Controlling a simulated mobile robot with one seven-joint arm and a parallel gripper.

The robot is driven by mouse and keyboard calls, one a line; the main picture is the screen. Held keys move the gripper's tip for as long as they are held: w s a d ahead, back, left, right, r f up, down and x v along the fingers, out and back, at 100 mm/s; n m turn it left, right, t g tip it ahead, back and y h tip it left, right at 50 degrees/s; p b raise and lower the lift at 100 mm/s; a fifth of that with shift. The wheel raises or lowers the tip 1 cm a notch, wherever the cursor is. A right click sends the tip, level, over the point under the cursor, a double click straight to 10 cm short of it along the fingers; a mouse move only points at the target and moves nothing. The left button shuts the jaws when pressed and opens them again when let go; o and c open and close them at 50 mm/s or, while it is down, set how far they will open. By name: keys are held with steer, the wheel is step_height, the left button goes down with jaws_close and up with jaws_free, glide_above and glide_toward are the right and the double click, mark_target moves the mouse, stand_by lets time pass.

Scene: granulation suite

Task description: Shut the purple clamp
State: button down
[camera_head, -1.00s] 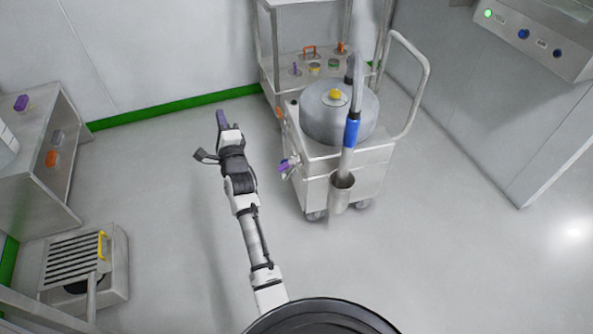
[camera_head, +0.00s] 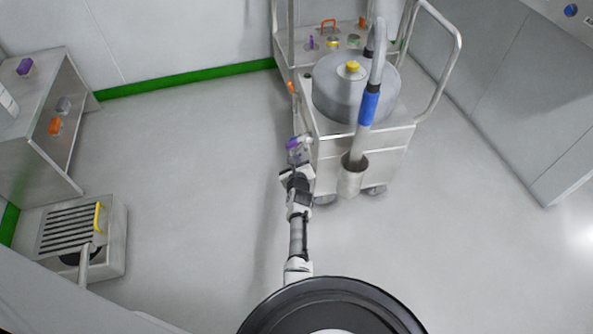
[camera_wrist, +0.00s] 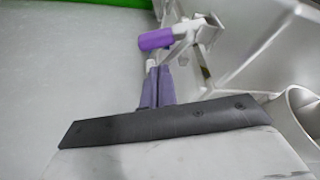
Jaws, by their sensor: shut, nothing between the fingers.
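The purple clamp (camera_head: 296,142) is on the left side of the steel cart, below its top. In the wrist view its purple handle (camera_wrist: 156,40) sticks out to the left from a pale metal bracket. My gripper (camera_wrist: 157,72) is shut and empty, with its purple-grey fingers together just below the handle in the picture. I cannot tell whether the fingertips touch the clamp. In the head view my gripper (camera_head: 297,163) is at the cart's left side, and its fingers are hard to make out against the clamp.
The cart (camera_head: 393,140) carries a grey drum (camera_head: 340,98) with a yellow knob. A hose with a blue band (camera_head: 368,106) runs down into a metal cup (camera_head: 352,178) on the cart's front. A steel bench (camera_head: 30,145) stands at far left. The floor between is clear.

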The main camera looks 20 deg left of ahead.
mark_target(291, 147)
steer(key=shift+b+x, duration=2.2)
steer(key=shift+x, duration=0.35)
steer(key=shift+a+r+m+p, duration=0.15)
steer(key=shift+r+m+p, duration=0.25)
steer(key=shift+p, duration=0.05)
steer(key=shift+s+a+r+m+g+y+p, duration=0.15)
steer(key=shift+r+m+g+y+p, duration=0.2)
steer(key=shift+p, duration=0.2)
steer(key=shift+s+a+r+m+g+y+p, duration=0.1)
steer(key=shift+a+r+m+g+y+p, duration=0.1)
steer(key=shift+r+m+y+p, duration=0.3)
steer(key=shift+s+a+r+m+g+y+p, duration=0.15)
steer(key=shift+r+m+y+p, duration=0.1)
steer(key=shift+r+m+p, duration=0.45)
step_height(291, 147, up, 3)
steer(key=m+y+p, duration=0.1)
steer(key=m+p, duration=0.1)
steer(key=m+y+p, duration=0.1)
steer(key=m+p, duration=0.1)
steer(key=shift+w+d+f, duration=0.1)
steer(key=shift+w+f, duration=0.05)
steer(key=shift+w+d+r+m+y+p, duration=0.2)
steer(key=shift+d+r+m+y+p, duration=0.35)
steer(key=shift+m, duration=0.85)
steer(key=shift+w+d+r+m+y+p, duration=0.35)
steer(key=shift+r+m+y, duration=0.3)
steer(key=shift+m, duration=0.8)
steer(key=shift+w+d+r+m+y+p, duration=0.1)
steer(key=shift+d+r+m+y+p, duration=0.35)
steer(key=shift+m, duration=0.95)
